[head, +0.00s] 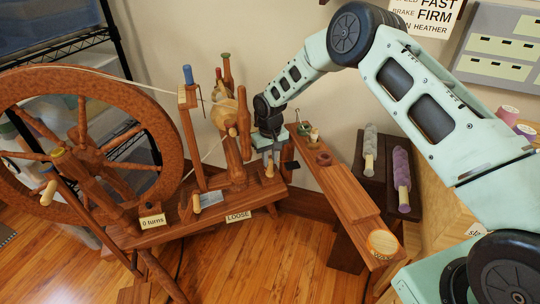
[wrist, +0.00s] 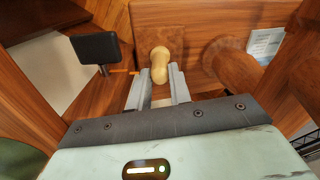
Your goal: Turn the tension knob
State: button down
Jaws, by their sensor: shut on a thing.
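The spinning wheel (head: 150,110) stands at the left with a large reddish wooden wheel. The tension knob (wrist: 160,66) is a pale wooden peg-shaped knob on the end of its wooden base. In the wrist view my gripper (wrist: 158,78) has its two grey fingers closed on either side of the knob. In the head view my gripper (head: 269,160) reaches down to the base's right end, and the knob shows as a small pale spot (head: 269,169). Cards on the base read "0 turns" (head: 152,221) and "LOOSE" (head: 238,216).
A long wooden bench (head: 345,195) with small items stands right of the wheel. Wool-wound spindles (head: 402,178) lie beyond it. A dark square plate on a post (wrist: 96,47) is left of my fingers. A wall sign (head: 428,15) reads "FAST" and "FIRM".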

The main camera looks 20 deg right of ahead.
aim_at(270, 160)
jog(key=shift+n+p, duration=0.6)
jog(key=shift+n, duration=1.6)
jog(key=c, duration=1.3)
grip_release()
jog(key=shift+r, duration=0.1)
notch_tip(270, 160, up, 17)
jog(key=p, duration=0.2)
jog(key=shift+r, duration=0.15)
